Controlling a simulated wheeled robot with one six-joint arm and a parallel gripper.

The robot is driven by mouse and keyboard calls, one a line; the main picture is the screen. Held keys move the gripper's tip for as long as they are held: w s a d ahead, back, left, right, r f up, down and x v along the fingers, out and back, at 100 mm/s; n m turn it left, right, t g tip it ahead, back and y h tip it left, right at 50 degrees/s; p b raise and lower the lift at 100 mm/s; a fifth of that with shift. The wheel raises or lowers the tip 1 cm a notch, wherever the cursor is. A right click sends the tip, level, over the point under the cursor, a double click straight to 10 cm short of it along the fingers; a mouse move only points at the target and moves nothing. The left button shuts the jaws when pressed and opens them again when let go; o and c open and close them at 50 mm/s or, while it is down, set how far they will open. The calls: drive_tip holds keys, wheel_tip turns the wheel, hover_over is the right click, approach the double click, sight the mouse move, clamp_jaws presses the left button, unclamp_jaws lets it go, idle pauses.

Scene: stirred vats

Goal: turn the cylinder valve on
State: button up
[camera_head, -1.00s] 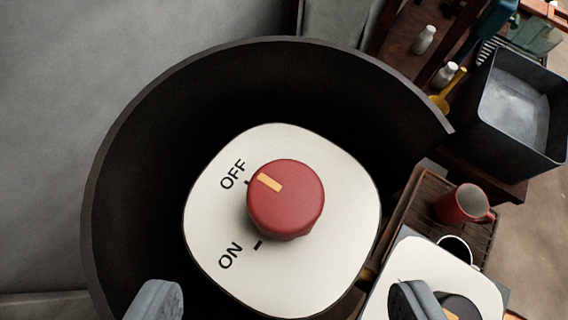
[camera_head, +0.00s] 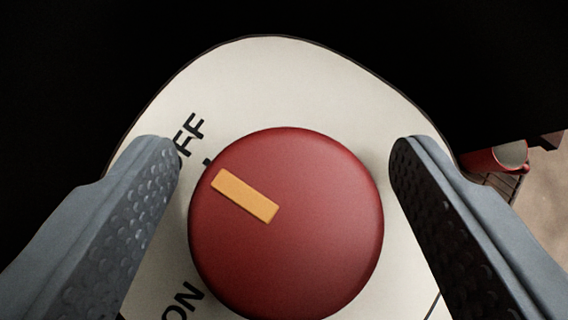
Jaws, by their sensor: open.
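The cylinder valve is a round red knob (camera_head: 310,240) with a yellow pointer mark (camera_head: 245,196) on its face. It sits on a white rounded plate (camera_head: 275,75) printed with OFF at the upper left and ON at the lower left. The yellow mark points toward the OFF side. My gripper (camera_head: 285,160) is open, with one grey finger on each side of the knob. A gap shows between each finger and the knob. The left finger covers part of the OFF lettering.
A dark curved shroud (camera_head: 90,60) surrounds the plate at the top and left. A red mug (camera_head: 485,161) stands on a slatted wooden surface at the right edge, beyond the right finger.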

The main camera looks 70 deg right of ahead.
drive_tip(key=c, duration=1)
drive_tip(key=n+t+y, duration=0.2)
drive_tip(key=n, duration=0.2)
drive_tip(key=n+t+y, duration=0.1)
drive_tip(key=n+y, duration=0.2)
drive_tip(key=n, duration=0.1)
drive_tip(key=shift+t, duration=0.4)
drive_tip(key=n+y, duration=0.4)
drive_tip(key=n, duration=0.1)
drive_tip(key=shift+a+n+g+y, duration=0.1)
drive_tip(key=shift+n+g+y, duration=0.3)
drive_tip(key=shift+n+y, duration=1.6)
drive_tip(key=shift+n+h, duration=0.3)
drive_tip(key=shift+n, duration=0.3)
